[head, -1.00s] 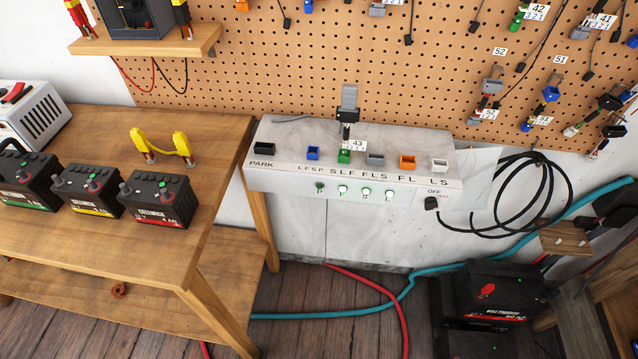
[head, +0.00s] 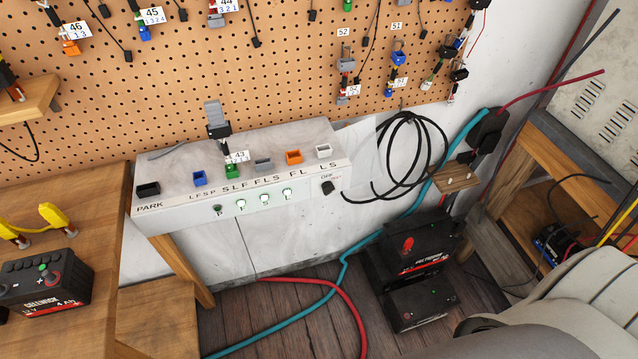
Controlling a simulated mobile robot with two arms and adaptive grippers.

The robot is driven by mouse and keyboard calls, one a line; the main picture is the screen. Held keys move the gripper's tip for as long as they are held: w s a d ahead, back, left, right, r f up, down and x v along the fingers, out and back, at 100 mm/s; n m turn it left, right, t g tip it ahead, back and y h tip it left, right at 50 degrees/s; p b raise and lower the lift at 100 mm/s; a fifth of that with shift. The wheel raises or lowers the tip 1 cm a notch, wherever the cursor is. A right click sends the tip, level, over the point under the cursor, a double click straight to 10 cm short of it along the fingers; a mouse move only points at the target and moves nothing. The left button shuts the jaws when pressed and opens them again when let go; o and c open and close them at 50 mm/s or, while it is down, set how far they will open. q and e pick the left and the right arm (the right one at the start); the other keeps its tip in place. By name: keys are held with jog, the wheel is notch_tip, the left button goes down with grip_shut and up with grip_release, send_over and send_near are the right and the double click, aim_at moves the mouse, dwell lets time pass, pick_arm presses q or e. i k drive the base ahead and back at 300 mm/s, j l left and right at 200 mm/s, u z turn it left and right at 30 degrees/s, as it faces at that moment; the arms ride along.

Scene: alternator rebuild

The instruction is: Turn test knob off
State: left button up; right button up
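The test knob (head: 327,188) is a small black knob at the right end of the front face of the white test panel (head: 262,221). A small "OFF" label is printed above it; the other lettering beside it is too small to read. Green and white round lamps (head: 264,199) sit in a row left of the knob. A connector tagged 43 (head: 232,157) stands in the green socket on top of the panel. A large grey rounded shape, which looks like part of my arm, fills the lower right corner. Neither of my grippers shows.
A wooden bench (head: 75,215) with a battery (head: 45,283) stands at the left. Black batteries (head: 412,247) are on the floor at the right. Coiled black cable (head: 414,150) hangs right of the panel. Red and teal hoses (head: 345,262) cross the floor before it.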

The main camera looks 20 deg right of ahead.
aim_at(328, 187)
jog(key=k+z, duration=0.1)
jog(key=z, duration=0.7)
